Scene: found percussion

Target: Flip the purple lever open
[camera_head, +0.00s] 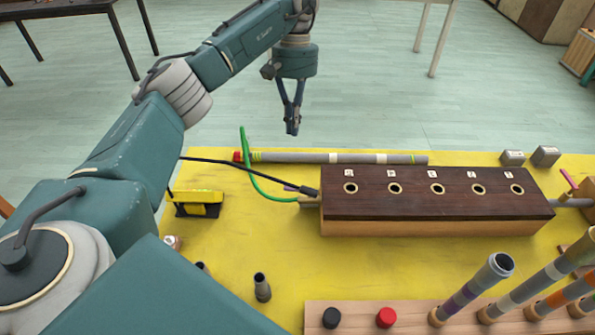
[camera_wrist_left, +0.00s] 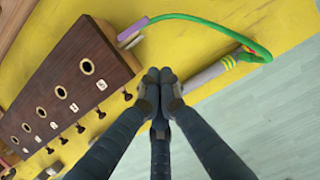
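The purple lever (camera_head: 290,187) is small and sits at the left end of the dark wooden box (camera_head: 437,190), beside a grey pipe stub. A black cable partly hides it in the head view. In the left wrist view the purple lever (camera_wrist_left: 132,27) shows more clearly, up and left of my fingertips, apart from them. My left gripper (camera_head: 292,131) hangs in the air above the far edge of the yellow table, pointing down. Its fingertips (camera_wrist_left: 159,76) are together with nothing between them. My right gripper is not in view.
A green hose (camera_head: 250,170) loops up beside the lever. A grey pipe (camera_head: 340,158) lies behind the box. A black-and-yellow object (camera_head: 195,203) stands left. Upright tubes (camera_head: 470,285) stand front right in a wooden rack. The yellow table (camera_head: 285,240) is mostly bare left of the box.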

